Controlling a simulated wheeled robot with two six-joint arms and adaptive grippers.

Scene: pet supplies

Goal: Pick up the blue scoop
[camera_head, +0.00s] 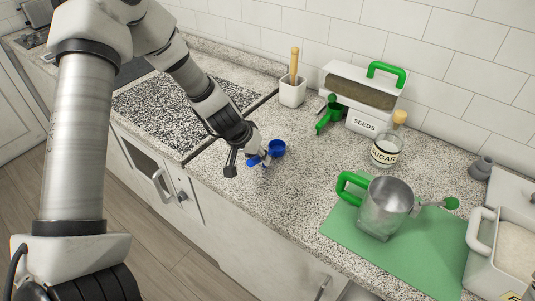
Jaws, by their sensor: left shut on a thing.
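The blue scoop (277,148) shows at the end of my left arm, near the front edge of the counter by the dark groove. Its round bowl points right and its handle runs left into my left gripper (247,162). My left gripper is shut on the handle, and its fingers hide part of it. I cannot tell whether the scoop touches the counter. My right gripper is not in view.
A green mat (345,233) holds a metal jug (386,207) with a green handle. Behind are a sugar jar (386,150), a seeds box (364,97), a green scoop (328,114) and a white pot (292,92). A white bin (481,238) stands right. The counter's middle is clear.

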